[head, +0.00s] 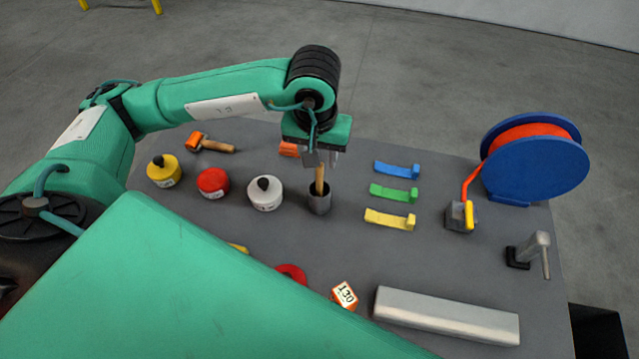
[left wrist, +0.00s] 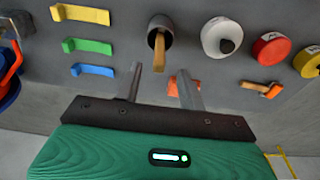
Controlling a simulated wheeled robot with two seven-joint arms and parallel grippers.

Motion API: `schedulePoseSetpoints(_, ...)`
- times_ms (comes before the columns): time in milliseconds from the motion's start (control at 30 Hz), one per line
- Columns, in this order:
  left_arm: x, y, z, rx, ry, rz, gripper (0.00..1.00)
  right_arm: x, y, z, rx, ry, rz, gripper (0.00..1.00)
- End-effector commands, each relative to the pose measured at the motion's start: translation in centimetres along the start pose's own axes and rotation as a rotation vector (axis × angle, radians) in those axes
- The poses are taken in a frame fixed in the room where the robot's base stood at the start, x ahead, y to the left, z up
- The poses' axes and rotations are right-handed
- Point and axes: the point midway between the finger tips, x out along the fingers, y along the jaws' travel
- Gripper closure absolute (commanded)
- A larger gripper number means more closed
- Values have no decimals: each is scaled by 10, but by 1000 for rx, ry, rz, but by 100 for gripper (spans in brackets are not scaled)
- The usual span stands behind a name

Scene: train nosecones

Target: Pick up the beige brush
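The beige brush (head: 320,178) stands handle up in a dark grey cup (head: 319,203) in the middle of the table. In the left wrist view its tan handle (left wrist: 159,52) points toward my gripper out of the cup (left wrist: 162,27); the rest of it is hidden inside. My left gripper (head: 320,160) is just above the handle in the head view. In the left wrist view my left gripper (left wrist: 161,76) has its fingers apart, and the handle top appears between or just beyond them, not gripped. My right gripper does not show.
Yellow (head: 164,171), red (head: 213,182) and white (head: 265,193) pots stand left of the cup. An orange-headed tool (head: 210,144) lies behind them. Blue, green and yellow brackets (head: 393,194) lie right.

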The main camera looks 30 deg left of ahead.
Motion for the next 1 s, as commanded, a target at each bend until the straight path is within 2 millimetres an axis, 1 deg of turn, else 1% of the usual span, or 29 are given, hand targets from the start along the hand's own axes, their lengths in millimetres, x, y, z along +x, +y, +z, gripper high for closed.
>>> schedulePoseSetpoints(167, 8, 0, 0, 0, -4, -1, 60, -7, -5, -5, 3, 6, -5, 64)
schedulePoseSetpoints(367, 31, 0, 1, 0, -4, -2, 60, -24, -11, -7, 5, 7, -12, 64)
schedulePoseSetpoints(400, 37, 1, 1, 0, -5, -1, 60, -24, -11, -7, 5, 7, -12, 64)
schedulePoseSetpoints(500, 48, 1, 0, 0, -3, -1, 60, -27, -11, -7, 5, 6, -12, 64)
schedulePoseSetpoints(600, 53, 1, 0, 0, 0, -1, 60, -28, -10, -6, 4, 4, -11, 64)
schedulePoseSetpoints(800, 54, 1, 0, 1, 0, -1, 60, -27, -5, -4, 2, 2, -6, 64)
schedulePoseSetpoints(833, 54, 1, 0, 1, 0, -1, 62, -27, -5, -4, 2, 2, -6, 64)
schedulePoseSetpoints(967, 54, 1, 0, 1, 0, -1, 88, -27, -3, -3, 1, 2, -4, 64)
schedulePoseSetpoints(1000, 54, 1, 0, 1, 0, -1, 95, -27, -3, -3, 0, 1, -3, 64)
